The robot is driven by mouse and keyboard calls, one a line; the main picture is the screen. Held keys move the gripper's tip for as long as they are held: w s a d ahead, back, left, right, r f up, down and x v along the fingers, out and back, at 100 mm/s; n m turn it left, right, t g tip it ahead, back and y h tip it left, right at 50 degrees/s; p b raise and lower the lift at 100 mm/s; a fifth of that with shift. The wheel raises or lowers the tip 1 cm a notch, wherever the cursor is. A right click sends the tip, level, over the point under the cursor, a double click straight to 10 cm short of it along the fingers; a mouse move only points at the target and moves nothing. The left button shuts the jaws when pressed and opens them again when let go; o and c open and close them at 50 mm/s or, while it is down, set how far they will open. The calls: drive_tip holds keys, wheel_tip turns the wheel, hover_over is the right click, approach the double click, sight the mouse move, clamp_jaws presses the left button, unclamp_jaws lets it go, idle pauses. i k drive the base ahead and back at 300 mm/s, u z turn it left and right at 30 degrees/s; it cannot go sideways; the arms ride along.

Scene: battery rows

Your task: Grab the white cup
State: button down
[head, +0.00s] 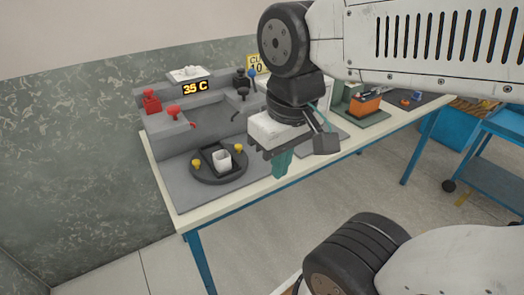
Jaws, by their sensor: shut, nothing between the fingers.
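The white cup (222,161) stands in a dark holder on a round dark plate (211,180) at the left of the table. My gripper (280,170) hangs to the right of the cup, pointing down, with its greenish fingers shut and empty. It is apart from the cup, near the table's front edge in the picture. How high the fingertips are above the table is hard to tell.
Two yellow knobs (238,149) (196,164) flank the cup on the round plate. Behind stands a grey machine (206,126) with red handles and a display reading 35 C. An orange item (365,105) lies farther right. A blue cart (497,150) stands on the floor at right.

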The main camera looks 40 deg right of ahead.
sight(222, 158)
drive_tip(key=z, duration=0.2)
drive_tip(key=k, duration=0.5)
drive_tip(key=z, duration=2.1)
drive_tip(key=i, duration=0.95)
drive_tip(key=u, duration=2.15)
